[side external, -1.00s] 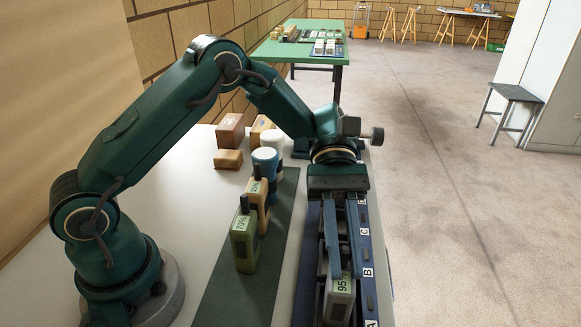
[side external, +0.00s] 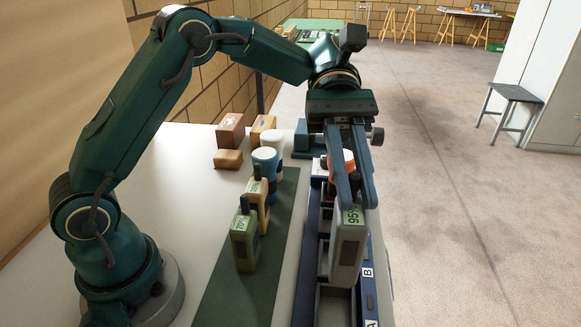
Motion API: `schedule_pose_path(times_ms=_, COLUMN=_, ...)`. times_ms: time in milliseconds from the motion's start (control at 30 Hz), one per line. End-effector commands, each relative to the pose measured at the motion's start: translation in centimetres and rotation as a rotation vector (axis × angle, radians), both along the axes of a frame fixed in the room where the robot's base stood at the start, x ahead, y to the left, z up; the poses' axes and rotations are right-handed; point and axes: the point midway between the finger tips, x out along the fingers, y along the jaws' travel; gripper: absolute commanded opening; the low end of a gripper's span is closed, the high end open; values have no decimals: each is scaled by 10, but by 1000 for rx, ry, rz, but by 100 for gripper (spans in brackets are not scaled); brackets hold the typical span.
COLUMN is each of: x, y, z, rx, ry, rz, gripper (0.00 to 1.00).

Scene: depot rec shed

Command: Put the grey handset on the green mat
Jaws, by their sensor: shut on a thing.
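The grey handset (side external: 347,248) hangs upright in my gripper (side external: 354,200), with a green "95%" display near its top. My gripper is shut on its upper part and holds it above the dark blue lettered rack (side external: 369,295). The green mat (side external: 228,297) lies on the white table to the left of the rack. An olive green handset (side external: 244,240) and a tan handset (side external: 259,204) stand upright on the mat. The grey handset is to the right of the mat, apart from it.
White-lidded cups (side external: 266,157) stand at the mat's far part. Brown blocks (side external: 229,159) sit on the white table (side external: 190,190) behind. An orange-red thing (side external: 348,160) shows behind my gripper's fingers. The mat's near part is clear.

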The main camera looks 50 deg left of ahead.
Motion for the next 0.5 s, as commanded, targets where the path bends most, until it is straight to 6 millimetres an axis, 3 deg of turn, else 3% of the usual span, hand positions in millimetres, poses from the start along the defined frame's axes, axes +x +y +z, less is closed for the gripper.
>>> schedule_pose_path(times_ms=167, x=17, y=43, z=21, rx=0, ry=-3, rz=195, gripper=0)
schedule_pose_path(times_ms=500, x=32, y=138, z=44, rx=-1, ry=-2, rz=804, gripper=0)
